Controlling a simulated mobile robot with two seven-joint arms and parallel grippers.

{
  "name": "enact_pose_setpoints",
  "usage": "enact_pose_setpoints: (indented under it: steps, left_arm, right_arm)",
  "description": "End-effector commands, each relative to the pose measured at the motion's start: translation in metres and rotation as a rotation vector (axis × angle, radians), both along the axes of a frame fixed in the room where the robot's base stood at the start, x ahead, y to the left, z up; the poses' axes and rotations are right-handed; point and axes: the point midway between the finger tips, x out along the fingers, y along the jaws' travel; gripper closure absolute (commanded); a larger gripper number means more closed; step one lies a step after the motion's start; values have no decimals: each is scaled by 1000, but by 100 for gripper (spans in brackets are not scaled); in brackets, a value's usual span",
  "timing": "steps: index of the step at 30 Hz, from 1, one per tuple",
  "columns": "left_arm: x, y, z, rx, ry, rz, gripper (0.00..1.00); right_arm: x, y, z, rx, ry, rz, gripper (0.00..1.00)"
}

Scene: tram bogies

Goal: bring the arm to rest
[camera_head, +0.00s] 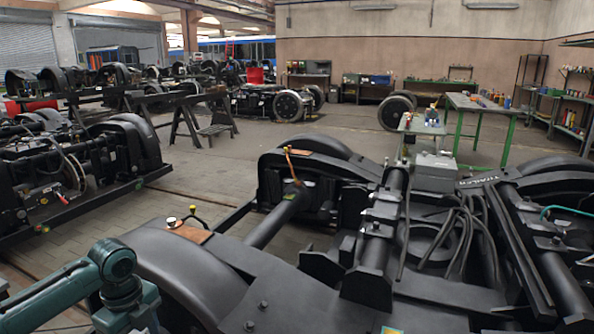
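My teal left arm (60,296) comes in at the bottom left corner. It rises to a joint and bends down out of the picture beside the near bogie's rounded wheel cover. Its gripper is below the frame edge and does not show. My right arm and its gripper are not in view. The large dark bogie (300,292) fills the lower middle and right. I cannot tell whether the arm touches it.
Another bogie (75,170) stands at the left, with open floor (185,200) between. Steel trestles (200,115), wheelsets (395,112) and a green-legged workbench (480,103) stand farther back. A grey box (435,172) sits beyond the near bogie's frame. Shelves line the right wall.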

Motion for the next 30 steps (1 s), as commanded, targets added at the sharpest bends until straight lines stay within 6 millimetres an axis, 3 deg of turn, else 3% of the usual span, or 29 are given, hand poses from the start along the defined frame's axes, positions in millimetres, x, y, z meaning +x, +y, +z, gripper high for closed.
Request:
enact_pose_setpoints:
  steps: [2, 11, 16, 21, 25, 30]
  left_arm:
    - [-1, -6, -2, -8, -4, 3, 44]
    - [-20, -88, -41, -175, -128, 178, 44]
    - [-46, -146, -51, -354, -200, 371, 44]
    - [-83, -194, -40, -586, -259, 677, 44]
    - [-112, -207, -22, -747, -295, 946, 44]
    - [-152, -195, 7, -899, -354, 1278, 44]
  right_arm:
    - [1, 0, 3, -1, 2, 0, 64]
    - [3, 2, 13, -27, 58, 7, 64]
    - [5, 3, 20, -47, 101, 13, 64]
    - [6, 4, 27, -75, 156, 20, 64]
    - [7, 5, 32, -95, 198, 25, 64]
    - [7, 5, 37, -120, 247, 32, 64]
